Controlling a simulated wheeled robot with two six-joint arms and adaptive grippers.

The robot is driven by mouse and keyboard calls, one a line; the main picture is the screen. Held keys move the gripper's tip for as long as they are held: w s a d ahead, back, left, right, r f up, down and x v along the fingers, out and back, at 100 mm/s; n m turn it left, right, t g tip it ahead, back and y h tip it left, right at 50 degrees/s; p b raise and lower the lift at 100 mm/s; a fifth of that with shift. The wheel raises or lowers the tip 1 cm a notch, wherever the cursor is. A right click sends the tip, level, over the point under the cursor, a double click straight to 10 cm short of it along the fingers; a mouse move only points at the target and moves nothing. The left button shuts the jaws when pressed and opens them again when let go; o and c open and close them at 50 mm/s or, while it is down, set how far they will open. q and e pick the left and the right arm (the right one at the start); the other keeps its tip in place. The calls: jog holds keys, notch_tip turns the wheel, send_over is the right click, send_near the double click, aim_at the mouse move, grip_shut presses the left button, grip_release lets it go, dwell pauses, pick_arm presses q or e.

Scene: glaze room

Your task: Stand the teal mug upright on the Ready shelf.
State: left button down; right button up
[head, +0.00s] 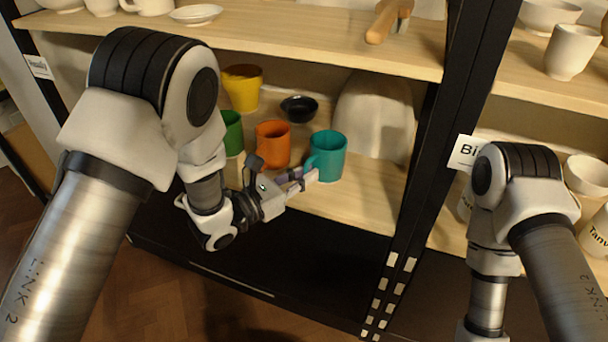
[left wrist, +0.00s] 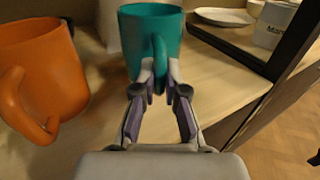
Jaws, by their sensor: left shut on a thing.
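The teal mug (head: 328,155) is upright at the front of the middle shelf (head: 365,200), just right of the orange mug. My left gripper (head: 308,178) reaches in from the front left and is shut on the teal mug's handle. In the left wrist view the teal mug (left wrist: 150,35) is straight ahead, with its handle between the fingertips (left wrist: 158,78). Its base is partly hidden by the fingers, so I cannot tell whether it touches the board. My right arm shows at the right, but its gripper is out of view.
The orange mug (head: 273,143) stands close left of the teal one; a green mug (head: 232,132), a yellow cup (head: 242,88) and a black bowl (head: 299,108) are nearby. A pale rounded form (head: 374,115) stands behind. A black post (head: 428,150) bounds the shelf at right. The front right board is clear.

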pick_arm(q)
jog(key=c, duration=1.2)
grip_release()
jog(key=shift+o, duration=0.2)
jog(key=shift+f, duration=0.1)
